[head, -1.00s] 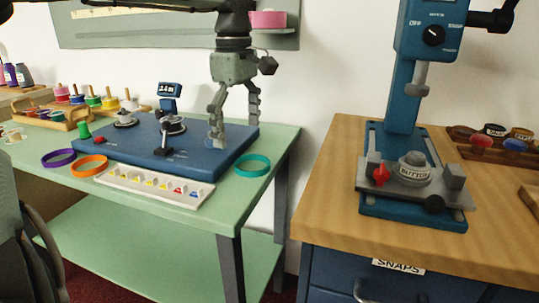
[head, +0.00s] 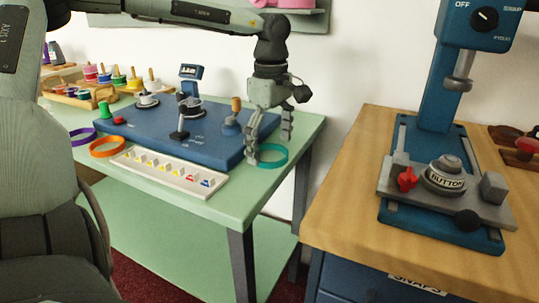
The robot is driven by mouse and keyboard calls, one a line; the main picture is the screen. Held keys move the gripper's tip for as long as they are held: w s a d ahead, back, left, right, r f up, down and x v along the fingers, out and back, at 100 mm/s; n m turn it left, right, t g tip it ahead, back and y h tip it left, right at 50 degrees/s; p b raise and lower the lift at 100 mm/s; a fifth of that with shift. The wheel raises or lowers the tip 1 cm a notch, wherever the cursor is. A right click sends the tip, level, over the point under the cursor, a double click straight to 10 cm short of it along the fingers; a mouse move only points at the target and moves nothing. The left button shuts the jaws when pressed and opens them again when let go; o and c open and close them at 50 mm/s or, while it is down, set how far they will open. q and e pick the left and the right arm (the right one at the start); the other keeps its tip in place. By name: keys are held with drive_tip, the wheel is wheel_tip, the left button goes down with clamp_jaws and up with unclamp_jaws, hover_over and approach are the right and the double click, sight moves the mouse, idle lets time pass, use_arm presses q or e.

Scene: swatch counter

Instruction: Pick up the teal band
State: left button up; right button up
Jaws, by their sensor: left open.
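The teal band (head: 274,163) lies flat on the green table (head: 229,205), near its right end, beside the blue base plate. My left gripper (head: 269,150) points down over the band with its fingers apart and nothing held between them. One finger overlaps the band's left side in the picture, and the other is above its far right part. I cannot tell whether a finger touches the band. My right gripper is not in view.
The blue base plate (head: 153,122) with fittings stands left of the band. A white tray of small coloured pieces (head: 168,172) is at the front. An orange band (head: 107,147) and a purple band (head: 83,136) lie farther left. A blue press (head: 440,185) stands on the wooden counter (head: 345,215).

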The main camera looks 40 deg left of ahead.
use_arm(q)
drive_tip(key=c, duration=0.8)
drive_tip(key=shift+r, duration=0.1)
